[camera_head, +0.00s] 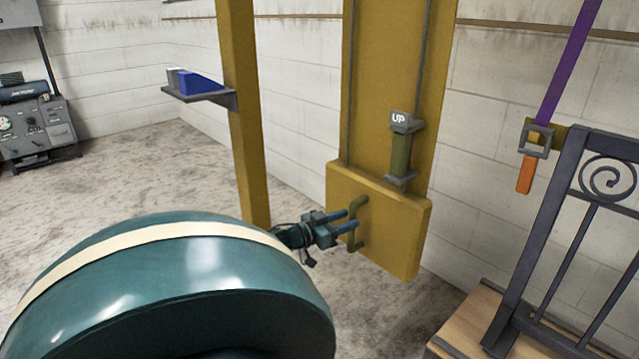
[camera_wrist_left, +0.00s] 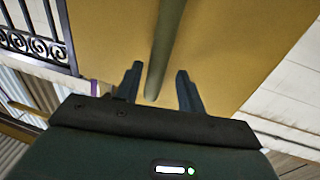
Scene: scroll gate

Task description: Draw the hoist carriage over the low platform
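The hoist carriage (camera_head: 395,235) appears to be the yellow box low on the yellow mast, with an olive bar handle (camera_head: 354,225) on its near face. My left gripper (camera_head: 352,220) is at this handle. In the left wrist view, the handle (camera_wrist_left: 165,50) lies between the two spread fingers (camera_wrist_left: 159,75), with a gap on each side. The gripper is open and holds nothing. The low platform (camera_head: 462,325), with a wooden top, is at the lower right, apart from the carriage. My right gripper is not in view.
A dark metal gate (camera_head: 525,240) with a scroll stands on the platform. A purple strap (camera_head: 567,60) with an orange tab (camera_head: 525,174) hangs above. An "UP" grip (camera_head: 401,150) sits above the carriage. A yellow post (camera_head: 243,110) bears a small shelf (camera_head: 205,97).

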